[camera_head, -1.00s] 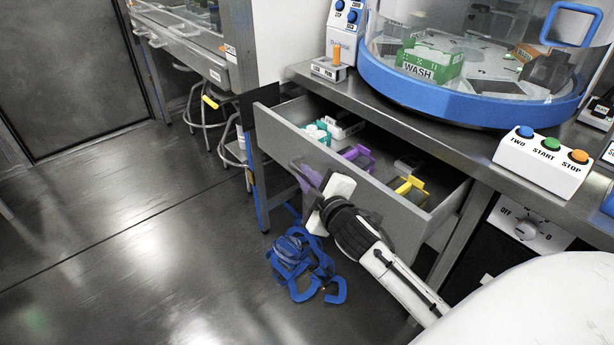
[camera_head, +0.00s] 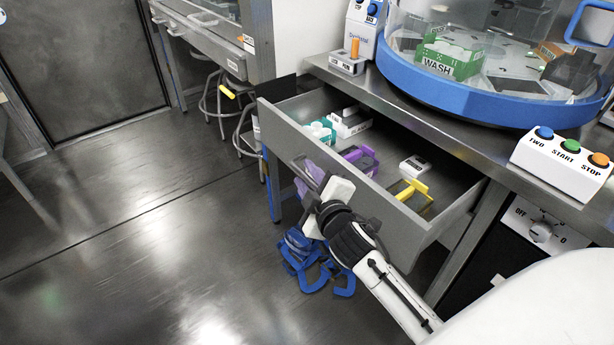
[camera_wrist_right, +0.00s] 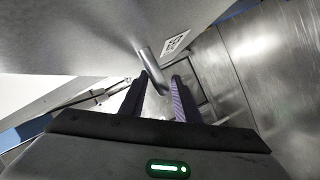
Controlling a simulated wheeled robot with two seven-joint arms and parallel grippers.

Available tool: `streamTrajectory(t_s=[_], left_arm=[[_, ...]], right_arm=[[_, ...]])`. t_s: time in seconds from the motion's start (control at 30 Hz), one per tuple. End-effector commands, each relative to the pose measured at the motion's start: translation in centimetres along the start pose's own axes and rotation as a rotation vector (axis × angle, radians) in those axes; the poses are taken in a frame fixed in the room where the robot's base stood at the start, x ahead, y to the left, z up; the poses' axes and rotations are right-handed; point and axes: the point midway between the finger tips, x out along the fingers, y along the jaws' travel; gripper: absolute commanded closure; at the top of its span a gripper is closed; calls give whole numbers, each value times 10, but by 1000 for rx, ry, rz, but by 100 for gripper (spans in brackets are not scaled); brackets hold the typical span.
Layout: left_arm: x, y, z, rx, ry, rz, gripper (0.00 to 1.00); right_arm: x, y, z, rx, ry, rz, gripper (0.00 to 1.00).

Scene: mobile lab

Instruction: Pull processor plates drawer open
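The grey drawer (camera_head: 345,170) under the bench stands well open in the head view. Its front faces the floor area at the lower left. Inside lie a teal item (camera_head: 322,130), a purple holder (camera_head: 360,158) and a yellow holder (camera_head: 411,189). My right gripper (camera_head: 310,176) is at the outer face of the drawer front. In the right wrist view, the metal handle (camera_wrist_right: 151,68) lies between its two purple-padded fingers (camera_wrist_right: 161,82), and they appear closed on it. My left gripper is not in view.
A control box with TWO, START and STOP buttons (camera_head: 563,165) and a blue-rimmed round machine (camera_head: 470,103) stand on the bench. Stools are at the back left. The floor at left is clear.

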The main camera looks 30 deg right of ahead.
Motion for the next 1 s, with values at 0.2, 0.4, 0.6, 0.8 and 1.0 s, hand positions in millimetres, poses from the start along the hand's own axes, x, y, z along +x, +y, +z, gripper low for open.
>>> streamTrajectory(t_s=[0.2, 0.4, 0.6, 0.8, 1.0], left_arm=[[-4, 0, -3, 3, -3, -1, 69], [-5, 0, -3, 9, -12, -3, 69], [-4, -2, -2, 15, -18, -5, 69], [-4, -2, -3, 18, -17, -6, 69], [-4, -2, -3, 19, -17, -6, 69]], right_arm=[[-25, 0, 0, 2, -1, -3, 71], [-65, -1, 0, 2, -2, -4, 71], [-94, 0, 0, 1, -1, -2, 71], [-103, 0, 0, 0, -1, -1, 71], [-103, 0, 0, 0, 0, 0, 71]])
